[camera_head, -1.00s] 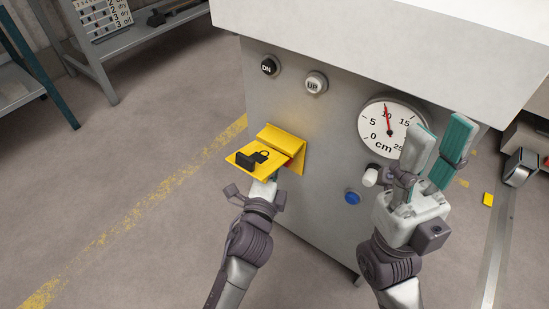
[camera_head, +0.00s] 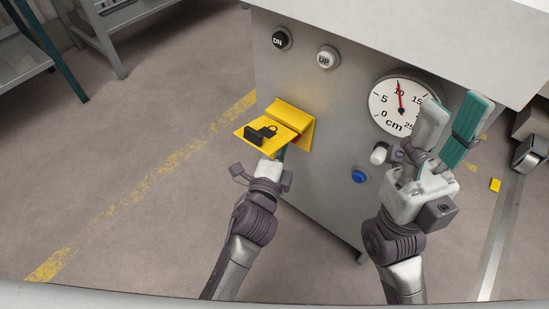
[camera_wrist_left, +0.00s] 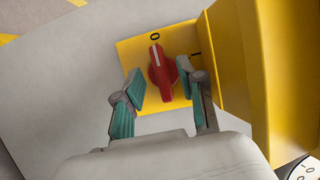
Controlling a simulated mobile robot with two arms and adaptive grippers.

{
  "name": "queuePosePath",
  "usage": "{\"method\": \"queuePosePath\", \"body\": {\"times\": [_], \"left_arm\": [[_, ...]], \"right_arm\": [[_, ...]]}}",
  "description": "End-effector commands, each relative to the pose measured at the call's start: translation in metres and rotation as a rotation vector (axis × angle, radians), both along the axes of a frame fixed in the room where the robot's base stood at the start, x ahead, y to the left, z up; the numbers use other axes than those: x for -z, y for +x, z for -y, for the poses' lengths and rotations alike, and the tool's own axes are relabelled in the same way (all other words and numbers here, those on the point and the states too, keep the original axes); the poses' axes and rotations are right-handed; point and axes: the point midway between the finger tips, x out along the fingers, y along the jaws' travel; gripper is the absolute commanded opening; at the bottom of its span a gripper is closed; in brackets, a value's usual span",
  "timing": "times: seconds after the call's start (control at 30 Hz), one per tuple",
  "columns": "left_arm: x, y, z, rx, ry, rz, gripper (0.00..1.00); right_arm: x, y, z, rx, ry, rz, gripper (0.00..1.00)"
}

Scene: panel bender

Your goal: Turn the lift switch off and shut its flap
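The lift switch is a red knob (camera_wrist_left: 161,73) on a yellow plate (camera_wrist_left: 130,52), seen in the left wrist view. The white line on the knob points up to the 0 mark. The yellow flap (camera_head: 252,134) with a black padlock sign stands open, sticking out from the panel, and hides most of the switch in the head view. My left gripper (camera_wrist_left: 160,78) is open, its teal fingers on either side of the knob; I cannot tell whether they touch it. In the head view its fingertips are mostly hidden under the flap. My right gripper (camera_head: 455,115) is open and empty before the panel.
The grey panel (camera_head: 325,195) carries the DN button (camera_head: 281,39), the UP button (camera_head: 326,57), a round cm gauge (camera_head: 385,110), a white knob (camera_head: 379,154) and a blue button (camera_head: 358,176). My right gripper is close to the gauge. The floor at left is clear.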

Motion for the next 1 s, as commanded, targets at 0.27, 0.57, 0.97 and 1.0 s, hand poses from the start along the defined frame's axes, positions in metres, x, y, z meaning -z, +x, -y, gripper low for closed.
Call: {"method": "queuePosePath", "body": {"times": [0.27,0.57,0.97,1.0], "left_arm": [[0.001,-0.058,-0.014,0.000,-0.003,-0.006,0.40],[0.000,-0.099,-0.024,-0.001,-0.003,-0.005,0.40],[0.000,-0.105,-0.025,0.000,-0.002,-0.001,0.40],[0.000,-0.105,-0.025,-0.001,-0.002,-0.003,0.33]], "right_arm": [[0.000,0.000,0.000,0.000,0.000,-0.001,0.40],[0.000,0.000,0.000,-0.001,0.000,-0.001,0.40],[0.000,0.000,0.000,-0.001,0.000,-0.001,0.40],[0.000,0.000,0.000,-0.001,0.000,-0.001,0.40]]}}
